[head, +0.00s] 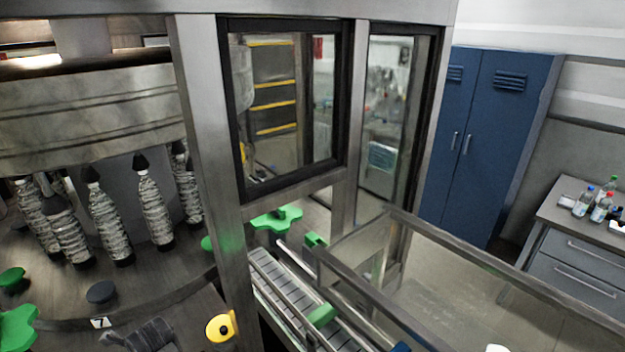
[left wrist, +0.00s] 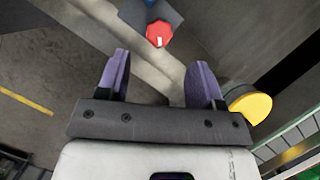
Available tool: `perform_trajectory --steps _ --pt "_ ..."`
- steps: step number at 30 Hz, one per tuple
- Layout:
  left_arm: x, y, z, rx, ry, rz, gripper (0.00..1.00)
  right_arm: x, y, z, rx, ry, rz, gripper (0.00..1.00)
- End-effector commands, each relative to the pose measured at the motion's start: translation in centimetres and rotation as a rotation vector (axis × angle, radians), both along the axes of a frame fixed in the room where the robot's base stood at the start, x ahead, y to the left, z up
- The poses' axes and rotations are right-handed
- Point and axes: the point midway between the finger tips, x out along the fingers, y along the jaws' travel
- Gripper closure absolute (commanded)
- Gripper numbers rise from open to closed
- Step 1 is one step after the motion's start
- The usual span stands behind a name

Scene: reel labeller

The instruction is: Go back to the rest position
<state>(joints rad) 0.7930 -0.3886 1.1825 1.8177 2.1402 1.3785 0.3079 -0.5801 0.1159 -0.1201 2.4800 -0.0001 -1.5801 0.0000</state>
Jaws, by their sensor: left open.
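My left gripper (left wrist: 158,64) shows in the left wrist view with its two purple fingers spread apart. The gap between the fingers is empty. A red knob (left wrist: 159,33) on a grey box is beyond the fingertips, and a yellow round knob (left wrist: 250,104) is to the right of the right finger. I cannot make out either gripper for sure in the head view. My right gripper is not in view.
The labelling machine's steel post (head: 208,150) and a yellow knob (head: 220,327) stand near a conveyor (head: 290,295). Several bottles (head: 108,218) are in the machine at left. A glass guard (head: 350,240) borders the conveyor. A blue locker (head: 485,140) and drawer cabinet (head: 580,250) stand right.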

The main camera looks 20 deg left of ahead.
Motion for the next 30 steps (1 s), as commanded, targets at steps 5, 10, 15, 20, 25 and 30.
perform_trajectory --steps 5,10,15,20,25,30 --pt "-1.3 2.0 1.1 0.116 0.045 -0.005 0.39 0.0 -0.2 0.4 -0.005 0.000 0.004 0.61" --pt "-4.8 7.8 7.4 0.564 0.221 -0.075 0.39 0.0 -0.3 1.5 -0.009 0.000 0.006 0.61" --pt "-5.7 10.0 18.7 1.186 0.500 -0.299 0.39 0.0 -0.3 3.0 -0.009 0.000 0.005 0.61" --pt "-2.4 5.2 26.5 1.713 0.770 -0.631 0.39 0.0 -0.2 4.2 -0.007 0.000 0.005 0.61" --pt "1.8 -4.4 28.0 2.179 1.046 -1.106 0.39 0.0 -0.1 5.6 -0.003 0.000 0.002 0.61" --pt "2.6 -14.7 22.7 -2.265 -1.171 1.551 0.39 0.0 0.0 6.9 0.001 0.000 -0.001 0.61"
